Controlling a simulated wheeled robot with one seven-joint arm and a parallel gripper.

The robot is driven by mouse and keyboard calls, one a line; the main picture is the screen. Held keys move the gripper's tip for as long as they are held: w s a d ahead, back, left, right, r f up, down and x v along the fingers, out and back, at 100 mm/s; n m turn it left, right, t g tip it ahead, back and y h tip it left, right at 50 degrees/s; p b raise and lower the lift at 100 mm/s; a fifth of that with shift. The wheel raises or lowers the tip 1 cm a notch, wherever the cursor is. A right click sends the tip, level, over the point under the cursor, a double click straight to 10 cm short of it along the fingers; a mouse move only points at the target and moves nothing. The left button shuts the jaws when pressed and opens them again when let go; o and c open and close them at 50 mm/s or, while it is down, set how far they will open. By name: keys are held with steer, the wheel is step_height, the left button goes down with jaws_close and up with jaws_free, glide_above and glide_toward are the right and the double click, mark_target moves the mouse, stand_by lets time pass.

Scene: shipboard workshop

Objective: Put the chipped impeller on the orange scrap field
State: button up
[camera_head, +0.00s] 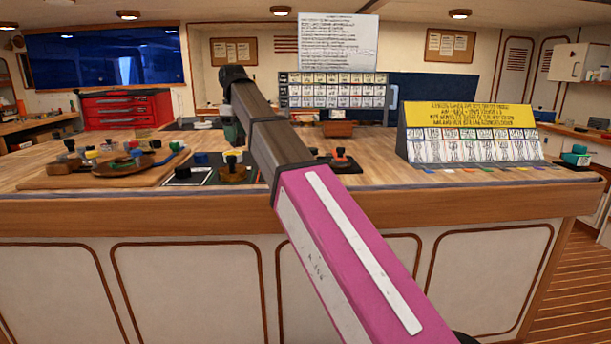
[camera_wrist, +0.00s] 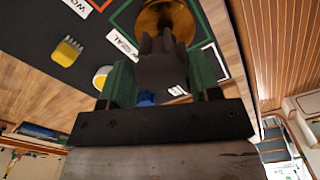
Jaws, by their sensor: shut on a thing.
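My gripper (camera_wrist: 165,88) points down over the bench; in the head view its green fingers (camera_head: 232,130) are near the dark mat. In the wrist view the fingers are shut on a dark grey finned piece (camera_wrist: 162,62). I cannot make out a chip on it or tell surely that it is the impeller. A round brass piece (camera_wrist: 157,17) shows just beyond it; whether they are joined is unclear.
A yellow-topped sign board (camera_head: 468,118) stands at right. A red tool chest (camera_head: 125,108) is behind.

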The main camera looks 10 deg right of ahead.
steer(key=d+f, duration=0.2)
steer(key=d, duration=0.2)
steer(key=d+f, duration=0.2)
steer(key=d, duration=0.2)
steer(key=w+d+f, duration=0.1)
steer(key=d+f, duration=0.2)
steer(key=d, duration=0.1)
steer(key=shift+d, duration=0.2)
steer(key=shift+d+f, duration=0.1)
steer(key=shift+f, duration=1.9)
steer(key=shift+f, duration=0.2)
steer(key=o, duration=0.9)
steer(key=shift+w, duration=0.1)
steer(key=shift+r, duration=0.15)
